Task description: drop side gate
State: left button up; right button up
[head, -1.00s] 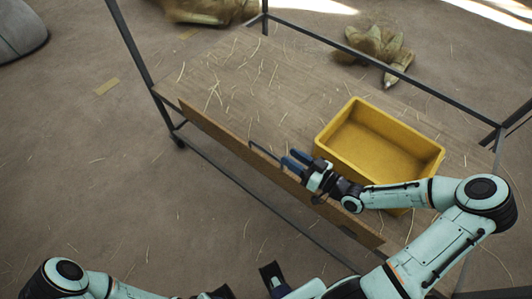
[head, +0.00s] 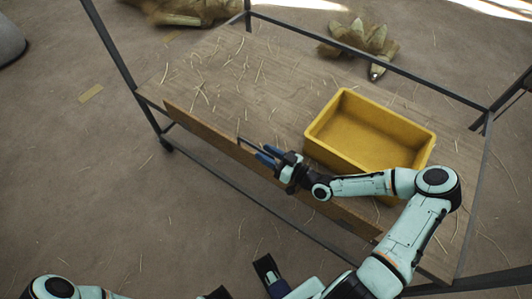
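The side gate (head: 205,124) is a long brown wooden board along the near side of a wheeled cart with a wooden deck (head: 230,75). It stands along the deck's near edge. A thin dark handle (head: 250,143) sits near the middle of the gate. My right gripper (head: 267,155) is at the handle's right end, with its two blue fingers pointing left and a small gap between them. I cannot tell whether the fingers touch the handle or whether it lies between them. The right wrist and forearm hide part of the gate.
A yellow bin (head: 322,117) stands on the deck behind my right forearm. Straw is scattered over the deck and floor. Dark metal posts and rails (head: 120,60) frame the cart. A bundle of straw-coloured pieces (head: 358,38) lies beyond it.

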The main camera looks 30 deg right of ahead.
jog(key=shift+w+a, duration=0.15)
jog(key=shift+w, duration=0.2)
grip_shut()
